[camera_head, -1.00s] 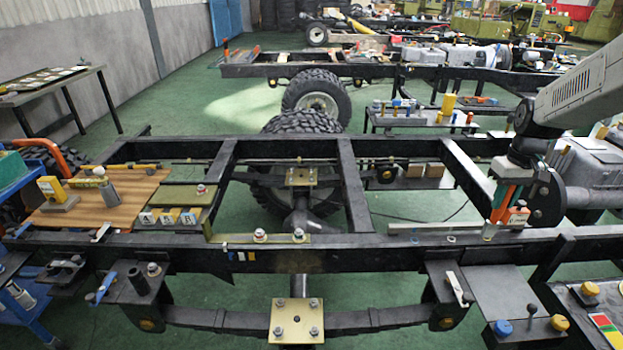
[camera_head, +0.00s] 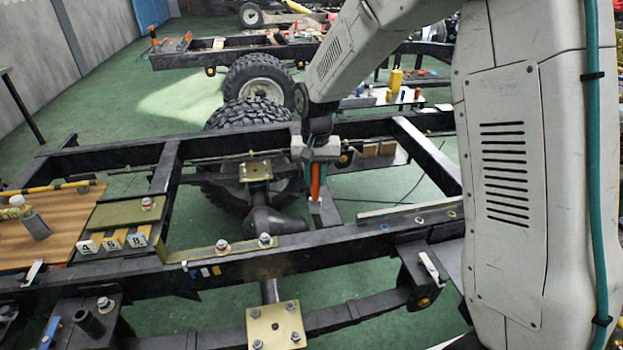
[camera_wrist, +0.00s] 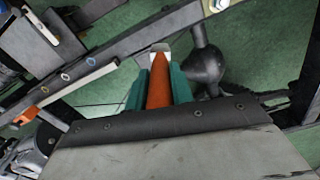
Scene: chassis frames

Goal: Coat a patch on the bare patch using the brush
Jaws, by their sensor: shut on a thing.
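My gripper (camera_head: 316,182) is shut on the orange handle of the brush (camera_head: 316,178). It hangs over the gap behind the near chassis rail (camera_head: 330,252), right of the axle. The brush points down, and its pale grey end shows below the jaws. In the wrist view the teal fingers of my gripper (camera_wrist: 160,82) clasp the orange brush (camera_wrist: 159,92) from both sides, with its light tip near the dark rail. I cannot tell for sure which surface is the bare patch. Contact between the brush tip and the rail cannot be made out.
A pale grey strip (camera_head: 408,212) lies along the near rail at right. An olive plate with two bolts (camera_head: 222,248) sits on the rail at left. Numbered blocks (camera_head: 112,241) and a wooden board (camera_head: 62,208) are farther left.

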